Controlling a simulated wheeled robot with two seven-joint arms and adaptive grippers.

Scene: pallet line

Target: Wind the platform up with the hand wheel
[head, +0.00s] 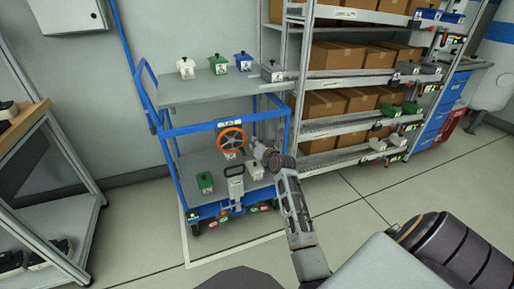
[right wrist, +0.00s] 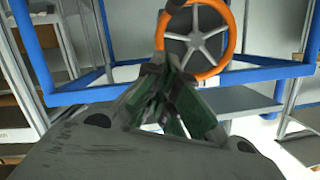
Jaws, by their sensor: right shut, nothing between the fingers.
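The hand wheel (head: 231,129), an orange rim with pale spokes, is mounted on the front of a blue-framed trolley. It shows large in the right wrist view (right wrist: 231,40), just beyond my fingers. The grey platform (head: 205,98) is the trolley's upper deck, above the wheel. My right gripper (head: 257,148) is just right of and slightly below the wheel; in the right wrist view its fingers (right wrist: 172,108) are shut with nothing between them, and overlap the wheel's lower left in the picture. I cannot tell whether they touch it. My left gripper is not in view.
White (head: 186,68), green (head: 218,64), blue (head: 244,61) and grey (head: 272,71) items stand on the platform. A green item (head: 205,182) sits on the lower deck. A carton rack (head: 345,75) stands close on the right, a bench (head: 50,185) on the left. Floor in front is clear.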

